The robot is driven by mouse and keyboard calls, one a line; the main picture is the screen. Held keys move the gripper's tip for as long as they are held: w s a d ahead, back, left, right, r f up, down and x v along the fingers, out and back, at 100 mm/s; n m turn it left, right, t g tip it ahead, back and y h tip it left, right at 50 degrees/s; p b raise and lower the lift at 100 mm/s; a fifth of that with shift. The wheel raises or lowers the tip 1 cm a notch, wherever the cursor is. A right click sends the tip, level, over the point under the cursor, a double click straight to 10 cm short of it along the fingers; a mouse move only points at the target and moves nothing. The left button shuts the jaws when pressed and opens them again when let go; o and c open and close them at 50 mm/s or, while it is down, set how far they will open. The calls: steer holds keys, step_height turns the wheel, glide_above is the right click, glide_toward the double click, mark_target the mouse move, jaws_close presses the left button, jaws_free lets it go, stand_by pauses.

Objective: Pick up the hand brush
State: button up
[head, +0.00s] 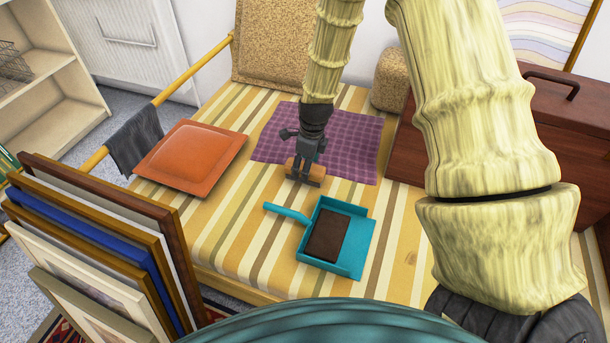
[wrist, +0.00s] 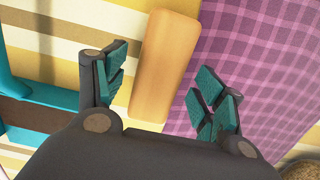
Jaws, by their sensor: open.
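The hand brush appears to be the plain tan wooden block (head: 316,172) on the striped cover, by the near edge of the purple checked cloth. It also shows in the wrist view as a long, round-cornered wooden piece (wrist: 165,62); no bristles can be made out. My gripper (head: 305,166) points down over it, open and empty. In the wrist view its teal-padded fingers stand on either side of the wood, with gaps visible. Whether the fingertips are level with the wood or above it, I cannot tell.
A teal dustpan (head: 355,265) with a dark brown block (head: 327,235) in it lies in front. An orange cushion (head: 190,157) is at left, framed prints (head: 120,235) stand front left, and a brown case (head: 400,150) stands right. The purple cloth (head: 350,140) is bare.

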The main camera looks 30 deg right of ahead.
steer(key=shift+a+f, duration=0.1)
steer(key=shift+f, duration=0.4)
steer(key=c, duration=1.3)
steer(key=shift+r+p, duration=1.5)
steer(key=shift+r, duration=3.55)
